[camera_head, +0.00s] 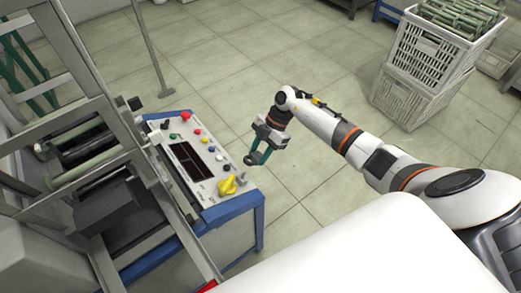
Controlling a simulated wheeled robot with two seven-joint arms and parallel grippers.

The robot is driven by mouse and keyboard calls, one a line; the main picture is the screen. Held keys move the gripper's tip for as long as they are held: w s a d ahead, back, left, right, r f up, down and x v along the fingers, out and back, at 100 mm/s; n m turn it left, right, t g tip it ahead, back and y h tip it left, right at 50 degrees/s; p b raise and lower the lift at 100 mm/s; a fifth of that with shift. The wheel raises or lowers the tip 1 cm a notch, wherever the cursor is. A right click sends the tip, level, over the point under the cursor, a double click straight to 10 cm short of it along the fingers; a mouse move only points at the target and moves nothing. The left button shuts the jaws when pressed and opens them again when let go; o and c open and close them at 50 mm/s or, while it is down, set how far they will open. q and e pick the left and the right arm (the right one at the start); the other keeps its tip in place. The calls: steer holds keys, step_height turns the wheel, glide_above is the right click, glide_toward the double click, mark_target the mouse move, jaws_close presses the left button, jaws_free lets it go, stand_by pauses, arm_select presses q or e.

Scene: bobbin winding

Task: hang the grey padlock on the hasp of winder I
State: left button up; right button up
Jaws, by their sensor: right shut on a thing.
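My right gripper (261,150) hangs over the right edge of the control panel, its fingers pointing down and to the left. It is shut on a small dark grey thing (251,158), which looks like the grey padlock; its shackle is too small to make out. The control panel (207,190) of the winder carries a large yellow rotary handle (228,186) at its near right corner. The held thing is up and right of this handle in the picture, apart from it. I cannot make out the hasp or a winder label. My left gripper is not in view.
The panel has several coloured buttons and a red knob (185,115), and stands on a blue-framed table (232,207). The winder's metal frame and rollers (85,172) fill the left. Stacked white crates (419,65) stand at the upper right. Tiled floor (270,55) between is clear.

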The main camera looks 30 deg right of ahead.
mark_target(254, 164)
steer(key=shift+d+b+x, duration=0.25)
steer(key=shift+b+x, duration=0.45)
steer(key=shift+x, duration=1.45)
steer(key=shift+a+f, duration=0.15)
steer(key=shift+f, duration=0.35)
steer(key=shift+a+f+b, duration=0.3)
steer(key=shift+f+b, duration=0.15)
steer(key=shift+f, duration=0.2)
steer(key=shift+a+f, duration=0.1)
steer(key=shift+f, duration=0.1)
steer(key=shift+d+f, duration=0.2)
steer(key=shift+d, duration=0.3)
steer(key=o, duration=1.2)
steer(key=shift+c, duration=0.2)
steer(key=shift+r, duration=0.1)
steer(key=v, duration=1.1)
steer(key=shift+d+r, duration=0.25)
steer(key=shift+r, duration=0.1)
